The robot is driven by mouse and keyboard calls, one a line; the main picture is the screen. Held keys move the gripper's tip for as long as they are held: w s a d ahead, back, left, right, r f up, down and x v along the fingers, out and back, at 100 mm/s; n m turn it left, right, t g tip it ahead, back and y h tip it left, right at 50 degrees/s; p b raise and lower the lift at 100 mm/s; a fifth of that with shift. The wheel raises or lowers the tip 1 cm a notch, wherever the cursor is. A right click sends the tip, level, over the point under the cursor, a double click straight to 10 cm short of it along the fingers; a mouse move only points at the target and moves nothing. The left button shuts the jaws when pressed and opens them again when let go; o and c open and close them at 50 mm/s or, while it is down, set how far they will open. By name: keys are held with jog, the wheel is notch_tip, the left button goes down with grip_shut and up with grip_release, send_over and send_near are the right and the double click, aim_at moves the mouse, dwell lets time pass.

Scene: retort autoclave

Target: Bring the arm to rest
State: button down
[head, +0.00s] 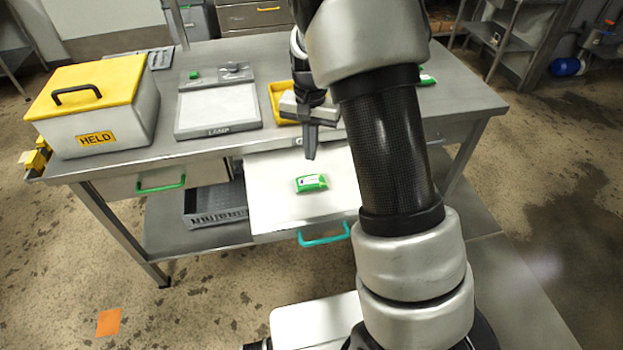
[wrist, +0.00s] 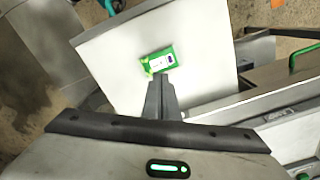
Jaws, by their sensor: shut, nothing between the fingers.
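My gripper (head: 311,151) is shut and empty, pointing down over the open drawer with the white inside (head: 275,208). A green and white packet (head: 311,183) lies in that drawer, just in front of and below my fingertips. In the wrist view my closed fingers (wrist: 161,82) end close to the packet (wrist: 158,61), and a gap between them cannot be judged there. My arm reaches across the right middle of the head view and hides part of the table and drawer.
A box with a yellow lid (head: 92,85) marked HELD stands at the table's left. A grey lamp panel (head: 217,108) lies beside it. A yellow tray (head: 279,97) is partly behind my gripper. A grey crate (head: 215,203) sits on the lower shelf. An orange square (head: 108,322) marks the floor.

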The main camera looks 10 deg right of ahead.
jog(key=s+r+n+t+p, duration=0.15)
jog(key=s+r, duration=0.25)
jog(key=r, duration=0.6)
jog(key=s+r+n+t+p, duration=0.1)
jog(key=s+r+p, duration=0.3)
jog(key=r, duration=0.6)
jog(key=s+r+n+t+p, duration=0.1)
jog(key=s+r+p, duration=0.1)
jog(key=s+r, duration=0.4)
jog(key=s+r+n+t+p, duration=0.2)
jog(key=s+r, duration=0.3)
jog(key=s, duration=0.6)
jog(key=shift+r+p, duration=0.4)
